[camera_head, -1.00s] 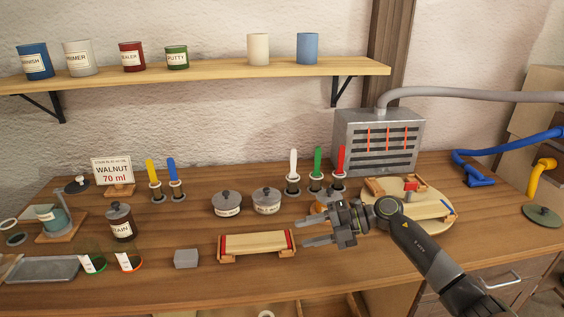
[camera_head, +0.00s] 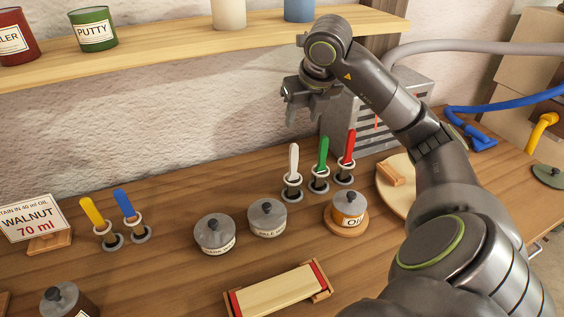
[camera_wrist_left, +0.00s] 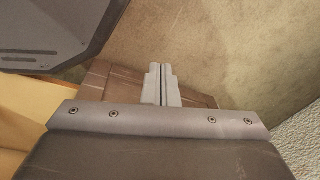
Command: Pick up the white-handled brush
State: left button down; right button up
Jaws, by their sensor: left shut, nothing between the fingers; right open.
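The white-handled brush (camera_head: 293,162) stands upright in a ring holder on the bench, its white handle pointing up and its lower end down in the holder. It is the left one of a row of three, beside the green-handled brush (camera_head: 321,158) and the red-handled brush (camera_head: 347,150). My right gripper (camera_head: 305,117) is open and empty, pointing down above the white handle, apart from it. My left gripper (camera_wrist_left: 161,84) shows only in the left wrist view, shut with nothing between its fingers.
A yellow-handled brush (camera_head: 91,212) and a blue-handled brush (camera_head: 124,204) stand to the left. Lidded pots (camera_head: 214,235) (camera_head: 267,219) and an oil jar (camera_head: 348,208) sit in front of the brushes. The wooden shelf (camera_head: 190,56) runs behind, near my right gripper's height.

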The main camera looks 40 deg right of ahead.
jog(key=b, duration=0.5)
send_near(293, 155)
jog(key=w, duration=0.1)
jog(key=x, duration=0.5)
jog(key=shift+w+d+f+p, duration=0.2)
jog(key=shift+d+f+p, duration=0.05)
jog(key=shift+p, duration=0.05)
jog(key=p+x, duration=0.1)
jog(key=x, duration=0.4)
jog(key=shift+s+d+f+p, duration=0.1)
jog(key=shift+d+f+p, duration=0.15)
jog(key=shift+f+p, duration=0.1)
grip_shut()
